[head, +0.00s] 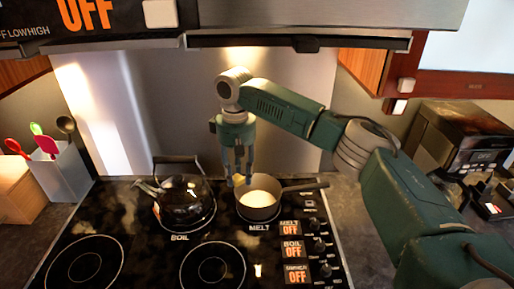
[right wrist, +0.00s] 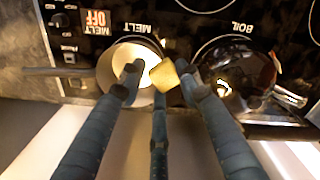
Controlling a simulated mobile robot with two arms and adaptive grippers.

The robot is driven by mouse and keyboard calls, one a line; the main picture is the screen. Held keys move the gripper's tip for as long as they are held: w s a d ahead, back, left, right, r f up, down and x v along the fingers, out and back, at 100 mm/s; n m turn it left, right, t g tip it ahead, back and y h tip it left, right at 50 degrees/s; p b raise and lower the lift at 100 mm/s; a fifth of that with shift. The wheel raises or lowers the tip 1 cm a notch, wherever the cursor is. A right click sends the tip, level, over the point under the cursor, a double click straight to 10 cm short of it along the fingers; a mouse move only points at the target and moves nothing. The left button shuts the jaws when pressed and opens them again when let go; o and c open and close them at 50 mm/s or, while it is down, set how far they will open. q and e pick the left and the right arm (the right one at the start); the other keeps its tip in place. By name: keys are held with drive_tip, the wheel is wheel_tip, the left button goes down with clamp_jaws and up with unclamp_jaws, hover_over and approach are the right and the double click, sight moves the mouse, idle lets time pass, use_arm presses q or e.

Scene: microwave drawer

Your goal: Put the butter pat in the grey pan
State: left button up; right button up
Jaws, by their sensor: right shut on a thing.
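The grey pan (head: 264,213) stands on the back right burner marked MELT, with its handle pointing right; in the right wrist view (right wrist: 118,84) it lies left of centre. My right gripper (head: 238,181) hangs fingers-down at the pan's left rim. It is shut on the butter pat, a small yellow block (right wrist: 165,75) between its fingertips. In the right wrist view the butter pat shows by the pan's edge, on the kettle side. How high it is above the pan is hard to tell. My left gripper is in neither view.
A dark glossy kettle (head: 184,204) stands on the BOIL burner just left of the pan. Knobs with OFF labels (head: 292,249) line the right of the cooktop. A range hood (head: 300,20) hangs above. A utensil holder (head: 62,168) is at left, a dark appliance (head: 455,140) at right.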

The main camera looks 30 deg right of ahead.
drive_tip(key=shift+o, duration=0.2)
drive_tip(key=w+d+n+p, duration=0.1)
drive_tip(key=w+d+p, duration=0.2)
drive_tip(key=d, duration=0.4)
drive_tip(key=shift+w+d+f+p, duration=0.3)
drive_tip(key=shift+w+d+f, duration=0.05)
drive_tip(key=shift+d+f, duration=0.05)
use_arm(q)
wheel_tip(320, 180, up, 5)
use_arm(e)
drive_tip(key=shift+w+d+f, duration=0.1)
drive_tip(key=shift+d+f, duration=0.15)
drive_tip(key=shift+f, duration=0.3)
drive_tip(key=shift+d+f, duration=0.25)
drive_tip(key=shift+f, duration=0.25)
wheel_tip(320, 180, down, 6)
drive_tip(key=b, duration=0.4)
drive_tip(key=shift+f+b, duration=0.2)
drive_tip(key=shift+b, duration=0.15)
drive_tip(key=shift+c, duration=0.2)
use_arm(q)
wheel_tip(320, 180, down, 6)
drive_tip(key=b, duration=0.1)
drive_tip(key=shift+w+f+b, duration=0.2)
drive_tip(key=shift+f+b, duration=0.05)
drive_tip(key=shift+b, duration=0.15)
use_arm(e)
drive_tip(key=shift+f, duration=0.95)
drive_tip(key=o, duration=1)
drive_tip(key=shift+c, duration=0.2)
